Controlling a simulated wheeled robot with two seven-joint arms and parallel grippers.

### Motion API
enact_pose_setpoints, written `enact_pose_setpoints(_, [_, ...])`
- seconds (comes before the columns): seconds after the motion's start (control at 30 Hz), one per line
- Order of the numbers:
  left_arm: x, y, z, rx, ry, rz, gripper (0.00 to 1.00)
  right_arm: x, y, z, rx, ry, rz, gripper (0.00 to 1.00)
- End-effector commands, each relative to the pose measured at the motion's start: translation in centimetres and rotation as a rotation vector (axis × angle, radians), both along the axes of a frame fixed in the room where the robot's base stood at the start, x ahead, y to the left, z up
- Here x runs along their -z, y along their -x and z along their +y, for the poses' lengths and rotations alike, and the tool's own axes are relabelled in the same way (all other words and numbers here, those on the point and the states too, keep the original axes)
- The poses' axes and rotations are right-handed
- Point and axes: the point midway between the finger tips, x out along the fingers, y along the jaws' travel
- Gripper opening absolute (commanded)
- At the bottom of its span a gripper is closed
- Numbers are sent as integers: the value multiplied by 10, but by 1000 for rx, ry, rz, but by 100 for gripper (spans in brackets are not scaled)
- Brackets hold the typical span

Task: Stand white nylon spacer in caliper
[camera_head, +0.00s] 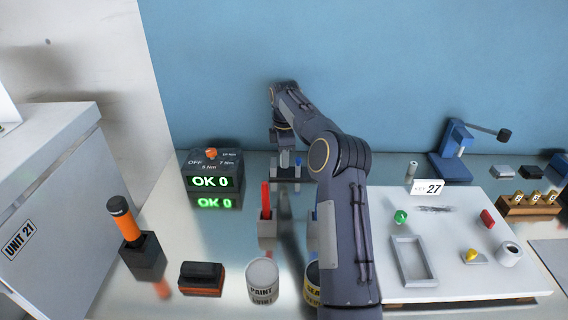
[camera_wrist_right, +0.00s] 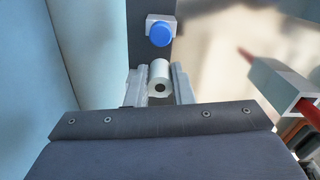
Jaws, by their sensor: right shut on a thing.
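My right gripper (camera_head: 285,160) is at the back of the table, its arm reaching in from the front. In the right wrist view, its two grey fingers (camera_wrist_right: 160,85) are shut on the white nylon spacer (camera_wrist_right: 160,72), a short white cylinder with a dark hole in its end. A dark device with a blue knob, which looks like the caliper (camera_head: 287,184), is directly at the gripper. Its blue knob (camera_wrist_right: 160,34) shows just beyond the spacer in the wrist view. Whether the spacer touches the device is unclear. My left gripper is not in view.
A red-handled tool in a grey holder (camera_head: 267,228) stands in front of the caliper. A torque tester (camera_head: 210,176) reading OK 0 is to its left. A white board (camera_head: 460,285) with small parts lies right of my arm. A paint can (camera_head: 262,280) stands at the front.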

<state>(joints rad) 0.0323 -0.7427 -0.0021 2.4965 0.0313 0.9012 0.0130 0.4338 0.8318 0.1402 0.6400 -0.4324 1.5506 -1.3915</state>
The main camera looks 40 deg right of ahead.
Motion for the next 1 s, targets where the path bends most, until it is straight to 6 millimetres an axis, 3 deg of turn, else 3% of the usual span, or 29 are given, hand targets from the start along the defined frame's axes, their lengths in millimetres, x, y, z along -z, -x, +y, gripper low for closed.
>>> enact_pose_setpoints(0.23, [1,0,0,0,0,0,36,32,-2,0,0,-2,3,0])
enact_pose_setpoints(0.63, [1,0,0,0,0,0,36,38,-3,0,0,-1,1,0])
enact_pose_setpoints(0.67, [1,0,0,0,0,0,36,38,-3,0,0,-1,0,24])
enact_pose_setpoints(0.8, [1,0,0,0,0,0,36,38,-3,0,0,-1,-1,42])
enact_pose_setpoints(1.0, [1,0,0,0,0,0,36,38,-3,0,0,-1,-1,43])
